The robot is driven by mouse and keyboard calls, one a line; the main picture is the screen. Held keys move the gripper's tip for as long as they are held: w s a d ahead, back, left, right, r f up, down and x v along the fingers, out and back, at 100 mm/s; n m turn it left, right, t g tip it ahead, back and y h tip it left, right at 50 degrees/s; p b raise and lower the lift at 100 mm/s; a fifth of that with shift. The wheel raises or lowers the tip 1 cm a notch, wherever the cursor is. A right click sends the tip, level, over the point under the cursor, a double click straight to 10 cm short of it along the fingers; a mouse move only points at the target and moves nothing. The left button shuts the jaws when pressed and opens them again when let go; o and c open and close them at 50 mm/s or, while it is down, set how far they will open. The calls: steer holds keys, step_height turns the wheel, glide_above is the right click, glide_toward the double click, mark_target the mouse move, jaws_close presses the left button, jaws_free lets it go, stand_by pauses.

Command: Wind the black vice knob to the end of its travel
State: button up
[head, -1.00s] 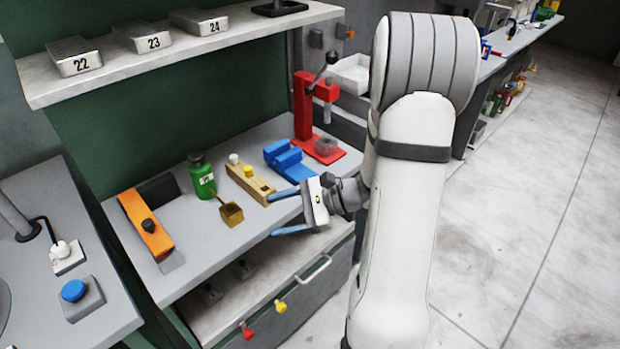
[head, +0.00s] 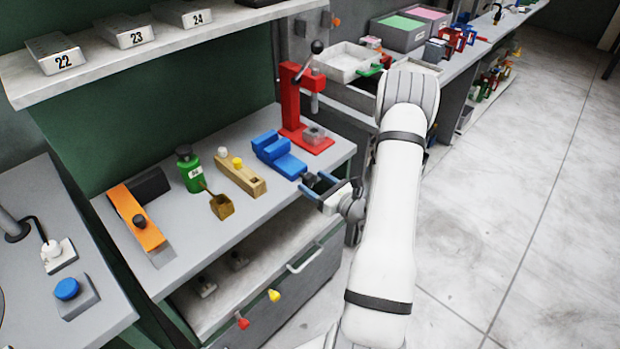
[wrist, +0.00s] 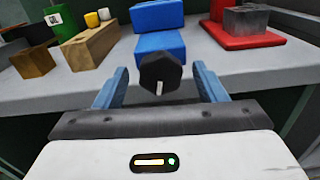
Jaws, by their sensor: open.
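The blue vice (head: 277,153) stands on the grey bench top, left of the red press. In the wrist view the vice (wrist: 160,45) is straight ahead, with its black knob (wrist: 160,72) facing me at the bench's front edge. The knob is faceted and has a pale mark low on its face. My gripper (head: 316,180) is open, with blue fingers. In the wrist view one finger of my gripper (wrist: 161,80) is on each side of the knob, with a visible gap on both sides. In the head view the knob (head: 308,180) shows small between the fingers.
The red press (head: 290,110) stands close at the right of the vice. A wooden block (head: 240,177), a brown scoop (head: 222,206), a green bottle (head: 189,170) and an orange tool (head: 136,218) are to the left. A drawer handle (head: 305,258) sticks out below.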

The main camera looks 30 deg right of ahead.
steer(key=shift+x, duration=1.1)
steer(key=shift+c, duration=0.2)
steer(key=c, duration=0.9)
steer(key=shift+c, duration=0.2)
